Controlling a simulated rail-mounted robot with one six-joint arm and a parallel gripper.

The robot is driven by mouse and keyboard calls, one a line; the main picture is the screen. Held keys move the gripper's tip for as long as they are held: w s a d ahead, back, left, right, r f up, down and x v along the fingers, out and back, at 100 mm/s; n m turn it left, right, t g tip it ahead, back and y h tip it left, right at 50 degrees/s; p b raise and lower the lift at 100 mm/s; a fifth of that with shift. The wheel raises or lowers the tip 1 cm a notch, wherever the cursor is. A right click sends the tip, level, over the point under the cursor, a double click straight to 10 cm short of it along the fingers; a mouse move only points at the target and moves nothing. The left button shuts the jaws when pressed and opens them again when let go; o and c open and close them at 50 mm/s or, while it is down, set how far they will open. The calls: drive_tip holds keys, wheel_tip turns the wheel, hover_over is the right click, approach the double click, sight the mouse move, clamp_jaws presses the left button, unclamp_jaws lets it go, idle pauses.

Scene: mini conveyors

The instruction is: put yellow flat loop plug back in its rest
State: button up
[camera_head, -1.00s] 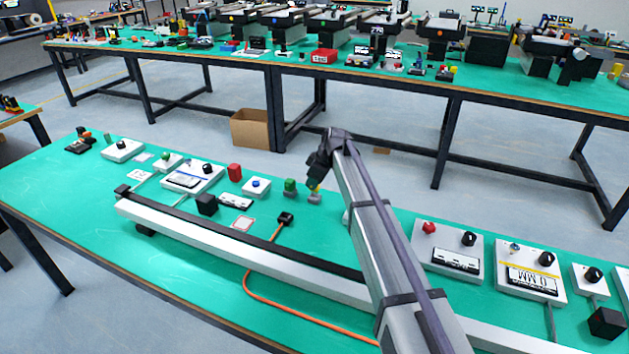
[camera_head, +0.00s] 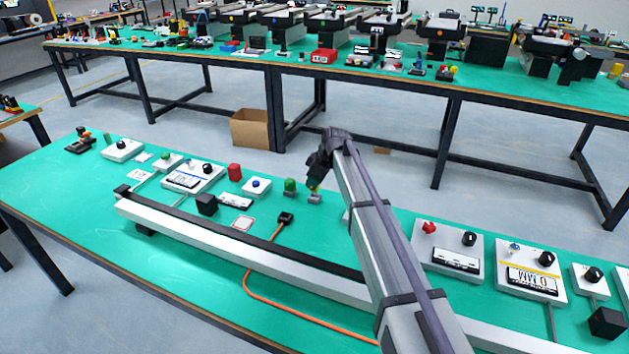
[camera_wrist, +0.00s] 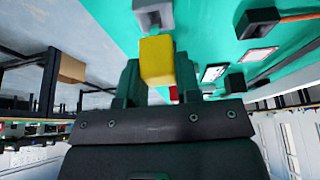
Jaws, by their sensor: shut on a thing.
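The yellow flat loop plug (camera_wrist: 157,58) is between the two fingers of my gripper (camera_wrist: 158,80) in the wrist view, and the fingers are shut on it. A grey block with a dark opening, seemingly its rest (camera_wrist: 152,14), lies just beyond the plug's outer end. In the head view a small patch of the yellow plug (camera_head: 313,189) shows below the dark gripper, right above the grey rest (camera_head: 315,198). I cannot tell whether plug and rest touch. The arm and gripper hide part of the plug in the head view.
A green-topped part (camera_head: 290,186) stands close left of the rest. A white box with a blue knob (camera_head: 256,187) and a red block (camera_head: 234,172) are further left. A black connector (camera_head: 285,219) with an orange cable lies in front. The long rail (camera_head: 230,250) runs along the table.

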drive_tip(key=shift+f+b, duration=1.25)
drive_tip(key=shift+f, duration=0.1)
drive_tip(key=o, duration=1.1)
drive_tip(key=shift+c, duration=0.2)
drive_tip(key=shift+r, duration=0.1)
drive_tip(key=p+v, duration=1)
drive_tip(key=shift+r, duration=0.35)
drive_tip(key=shift+d, duration=0.1)
